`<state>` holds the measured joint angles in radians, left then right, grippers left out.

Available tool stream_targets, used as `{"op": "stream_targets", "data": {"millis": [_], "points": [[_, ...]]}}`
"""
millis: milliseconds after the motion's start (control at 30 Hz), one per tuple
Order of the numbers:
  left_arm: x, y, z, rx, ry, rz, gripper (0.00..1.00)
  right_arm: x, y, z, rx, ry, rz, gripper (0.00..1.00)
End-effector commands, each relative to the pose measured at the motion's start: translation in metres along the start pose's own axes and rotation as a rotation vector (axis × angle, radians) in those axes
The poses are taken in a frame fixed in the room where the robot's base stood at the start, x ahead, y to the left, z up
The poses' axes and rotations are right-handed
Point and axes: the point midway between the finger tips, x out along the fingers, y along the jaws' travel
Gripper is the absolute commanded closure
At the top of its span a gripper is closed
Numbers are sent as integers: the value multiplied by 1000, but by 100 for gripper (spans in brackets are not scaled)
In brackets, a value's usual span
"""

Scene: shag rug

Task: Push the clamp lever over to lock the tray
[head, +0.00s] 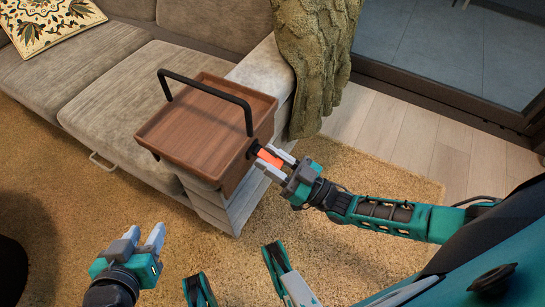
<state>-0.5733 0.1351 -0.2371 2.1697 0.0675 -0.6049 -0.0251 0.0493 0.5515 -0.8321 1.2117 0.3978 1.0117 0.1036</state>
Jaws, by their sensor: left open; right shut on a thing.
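The tray (190,128) is brown wood with a raised rim. It sits at the sofa's arm end, with a black arched handle (208,90) standing over it. The clamp lever (269,158) has an orange grip and sticks out from the tray's right side, near the foot of the handle. My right gripper (277,163) is shut on the orange lever, its fingers on either side of it. The gripper hides part of the lever's far end. My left gripper (143,243) is open and empty, low over the rug, well apart from the tray.
The beige sofa (110,95) stands behind and left of the tray. A green knitted throw (318,60) hangs over the sofa arm close to the tray's right. The shag rug (75,200) is clear in front of the sofa.

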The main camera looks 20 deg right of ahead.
Motion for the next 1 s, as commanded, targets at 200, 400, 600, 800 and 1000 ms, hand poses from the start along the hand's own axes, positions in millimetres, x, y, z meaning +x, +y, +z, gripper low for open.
{"op": "stream_targets", "data": {"millis": [200,400,600,800,1000], "points": [[1,0,-3,1,5,0,57,2,-1,6,1,120,2,97],[2,-1,-4,2,9,0,57,3,0,9,1,202,1,97],[2,0,-5,3,9,0,57,4,-1,11,2,257,0,97],[2,0,-5,2,9,0,57,3,-1,12,2,285,-1,97],[1,0,-5,2,9,1,57,4,-1,12,3,296,-1,97]]}}
